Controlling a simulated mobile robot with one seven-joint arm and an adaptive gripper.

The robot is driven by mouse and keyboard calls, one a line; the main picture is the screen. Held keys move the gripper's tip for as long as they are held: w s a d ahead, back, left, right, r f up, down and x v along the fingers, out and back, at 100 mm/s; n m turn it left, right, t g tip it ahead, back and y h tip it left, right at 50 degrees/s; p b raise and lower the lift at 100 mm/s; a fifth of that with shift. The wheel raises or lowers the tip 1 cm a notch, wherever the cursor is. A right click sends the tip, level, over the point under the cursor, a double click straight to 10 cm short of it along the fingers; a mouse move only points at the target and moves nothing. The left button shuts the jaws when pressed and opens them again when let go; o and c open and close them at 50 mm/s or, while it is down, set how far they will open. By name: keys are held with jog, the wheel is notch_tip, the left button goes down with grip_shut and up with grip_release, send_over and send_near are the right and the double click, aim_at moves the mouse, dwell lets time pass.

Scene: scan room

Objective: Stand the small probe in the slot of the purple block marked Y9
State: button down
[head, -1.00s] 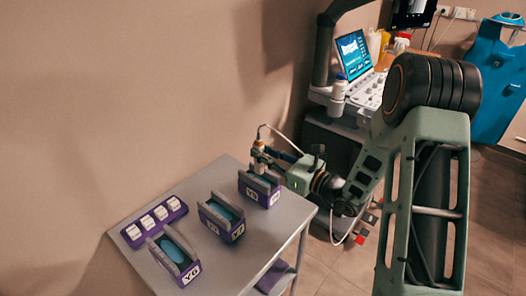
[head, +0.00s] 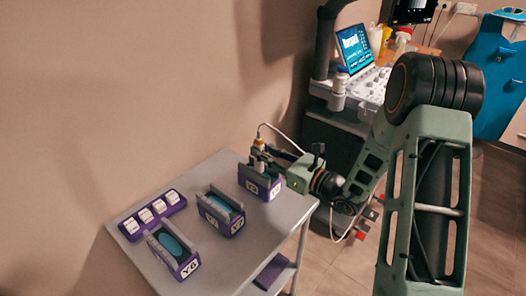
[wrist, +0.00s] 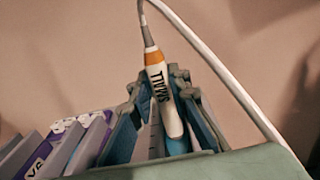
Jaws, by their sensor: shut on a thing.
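The small probe (wrist: 166,90) has a white body with dark lettering, an orange band and a pale cable. My gripper (head: 259,160) is shut on the probe's body and holds it roughly upright, cable end up. The probe's orange band (head: 259,143) shows above the fingers in the head view. Gripper and probe are at the far purple block (head: 247,183), whose label is too small to read surely. The middle block (head: 236,229) and the near block (head: 187,271) also carry labels.
The blocks stand on a grey table (head: 214,262), with a purple strip of several white keys or tiles (head: 130,228) at its left. The middle and near blocks hold blue pieces. An ultrasound console (head: 358,95) stands behind the arm. The wall is close behind the table.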

jog(key=shift+f+b, duration=0.3)
jog(key=shift+f, duration=0.05)
dwell(0.3)
jog(key=c, duration=1.7)
grip_release()
jog(key=shift+c, duration=0.2)
jog(key=shift+d, duration=0.1)
jog(key=v, duration=1.2)
